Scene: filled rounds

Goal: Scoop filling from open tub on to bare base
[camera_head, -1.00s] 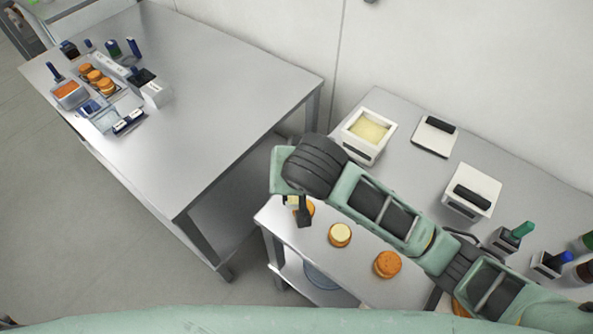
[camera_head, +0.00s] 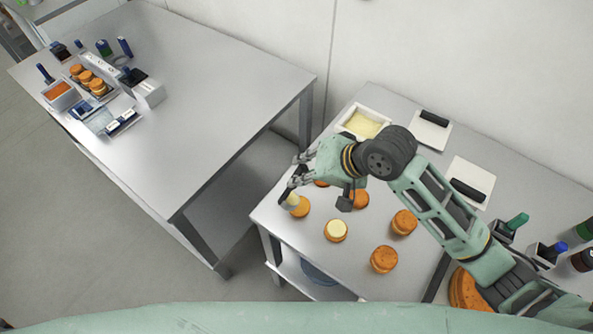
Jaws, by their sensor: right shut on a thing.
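The open tub (camera_head: 364,123), white with pale cream filling, stands at the back of the right-hand table. Bare orange-brown bases stand in front of it, among them a front one (camera_head: 384,260), a right one (camera_head: 404,222) and a partly hidden one (camera_head: 360,199). Another round (camera_head: 336,231) has a cream top. My right gripper (camera_head: 292,190) is at the table's left end, shut on a small pale-ended thing that looks like the scoop (camera_head: 291,200). This is just over or touching a leftmost round (camera_head: 301,209); I cannot tell which. My left gripper is not in view.
Green- and blue-handled tools stand at right. The left table (camera_head: 230,110) is mostly clear, with containers and rounds at its far end.

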